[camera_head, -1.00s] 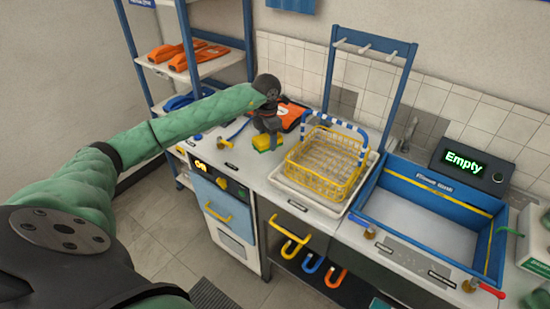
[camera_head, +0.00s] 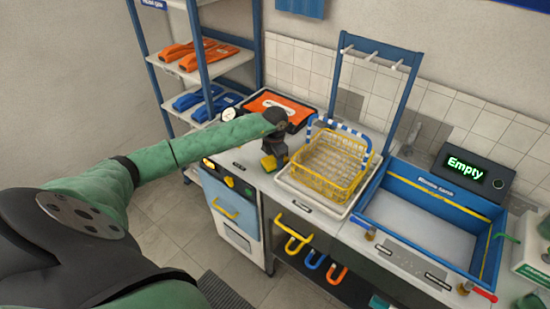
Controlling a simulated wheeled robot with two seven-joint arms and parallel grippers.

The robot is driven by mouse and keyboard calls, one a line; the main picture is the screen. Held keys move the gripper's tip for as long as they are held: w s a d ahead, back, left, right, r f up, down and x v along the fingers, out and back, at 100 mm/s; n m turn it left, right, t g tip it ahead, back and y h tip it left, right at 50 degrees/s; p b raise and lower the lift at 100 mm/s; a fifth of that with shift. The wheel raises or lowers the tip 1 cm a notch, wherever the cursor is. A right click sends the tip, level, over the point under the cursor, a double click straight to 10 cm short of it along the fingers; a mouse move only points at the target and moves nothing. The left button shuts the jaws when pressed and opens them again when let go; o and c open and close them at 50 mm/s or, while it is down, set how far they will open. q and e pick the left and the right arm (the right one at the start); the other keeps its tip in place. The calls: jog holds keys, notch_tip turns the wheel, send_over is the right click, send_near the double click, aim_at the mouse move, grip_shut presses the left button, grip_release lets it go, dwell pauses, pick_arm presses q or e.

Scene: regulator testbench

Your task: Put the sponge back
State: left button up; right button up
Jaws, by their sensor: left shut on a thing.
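A small yellow sponge (camera_head: 268,163) with a darker green part is in the dark fingers of my left gripper (camera_head: 272,154). The gripper is shut on it. They are at the left end of the counter, just left of the yellow wire basket (camera_head: 328,165) with its blue-and-white handle. The fingers and wrist hide part of the sponge. I cannot tell whether it touches the counter. My right gripper is out of view.
The basket stands on a white tray (camera_head: 300,198). A blue-rimmed sink (camera_head: 415,172) is to its right, with a display (camera_head: 475,172) reading "Empty" behind. An orange-topped case (camera_head: 277,105) lies behind my gripper. A blue shelf unit (camera_head: 197,60) stands at the back left.

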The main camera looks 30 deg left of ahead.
pick_arm(q)
jog(key=shift+f, duration=0.1)
dwell(0.3)
jog(key=o, duration=0.7)
jog(key=shift+c, duration=0.2)
